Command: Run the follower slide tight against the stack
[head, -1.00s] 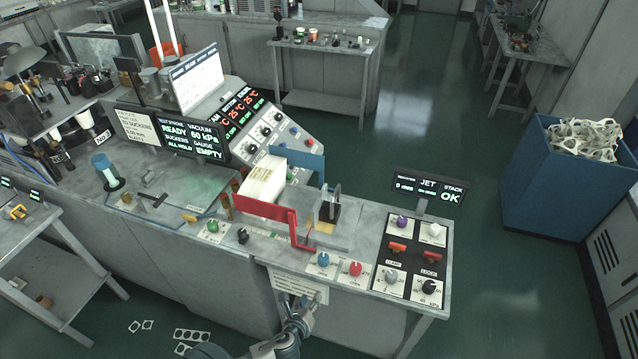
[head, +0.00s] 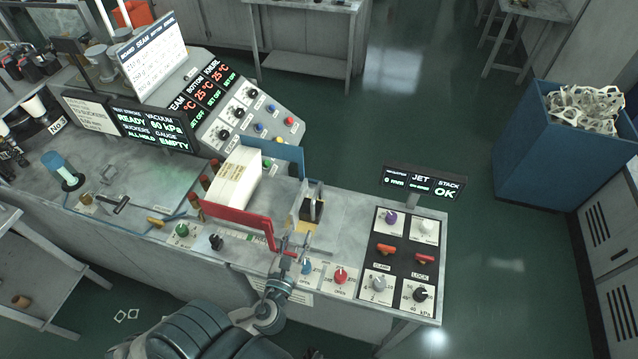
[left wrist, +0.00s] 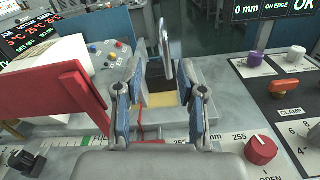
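The stack (head: 236,180) is a white block of sheets between a red guide (head: 235,219) and a blue guide (head: 285,156). The follower slide (head: 312,208) is a dark block with an upright metal plate, standing right of the stack on the bench. A yellowish patch shows beside it, apparently with a gap to the stack. My left gripper (head: 293,245) is over the bench's front edge, just in front of the slide. My right gripper is not visible.
The red guide stands close left of my left gripper. Blue and red knobs (head: 341,275) and a control panel (head: 402,258) lie to the right. A small display (head: 422,183) reads "0 mm" and "OK". A sloped console (head: 250,115) stands behind the stack.

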